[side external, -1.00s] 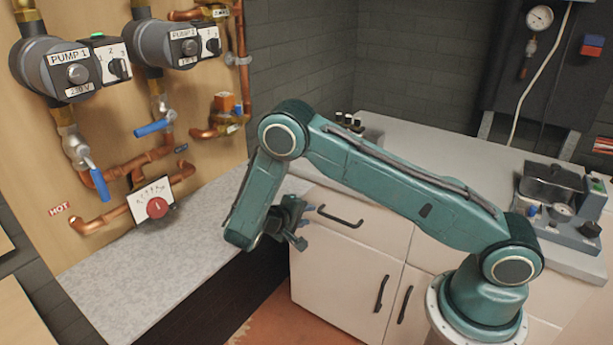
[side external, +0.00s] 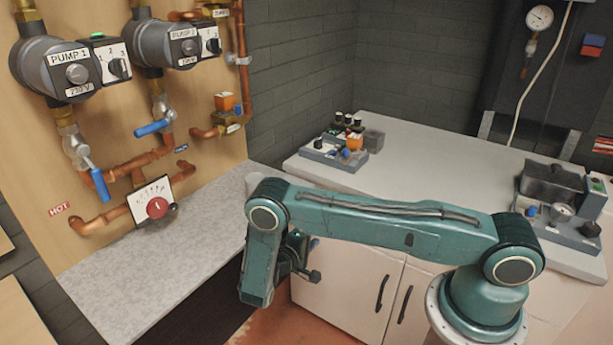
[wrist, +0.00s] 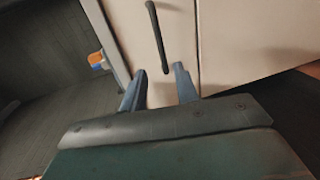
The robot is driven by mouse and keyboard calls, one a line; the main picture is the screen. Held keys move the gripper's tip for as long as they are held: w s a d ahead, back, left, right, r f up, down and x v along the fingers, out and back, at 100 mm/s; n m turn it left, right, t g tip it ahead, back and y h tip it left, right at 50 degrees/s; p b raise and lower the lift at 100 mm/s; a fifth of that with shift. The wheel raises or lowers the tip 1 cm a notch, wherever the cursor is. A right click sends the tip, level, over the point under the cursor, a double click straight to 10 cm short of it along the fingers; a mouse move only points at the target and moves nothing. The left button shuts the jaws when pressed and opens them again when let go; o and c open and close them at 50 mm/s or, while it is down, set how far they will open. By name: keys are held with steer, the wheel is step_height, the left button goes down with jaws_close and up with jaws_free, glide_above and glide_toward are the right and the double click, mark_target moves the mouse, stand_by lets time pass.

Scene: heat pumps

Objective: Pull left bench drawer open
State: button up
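My gripper (side external: 312,260) is low in front of the pale bench cabinet in the side view, partly behind my arm. In the wrist view the two blue-grey fingers of my gripper (wrist: 159,72) are apart, with nothing held. A black bar handle (wrist: 156,32) on a pale front panel (wrist: 128,22) lies ahead, its near end in line with the gap between the fingertips. Whether the fingers reach around it I cannot tell. The left drawer and its handle are hidden behind my arm in the side view.
Two door handles (side external: 382,293) (side external: 404,304) show below. The bench top (side external: 440,160) holds a small device (side external: 335,148) and a grey unit (side external: 560,205). A speckled counter (side external: 130,270) and pump board stand at left.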

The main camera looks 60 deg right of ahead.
steer(key=d+f, duration=0.1)
steer(key=d, duration=0.8)
steer(key=d+f, duration=0.1)
steer(key=d, duration=0.3)
steer(key=shift+d+f, duration=0.15)
steer(key=shift+f, duration=0.15)
steer(key=shift+c, duration=0.2)
jaws_close()
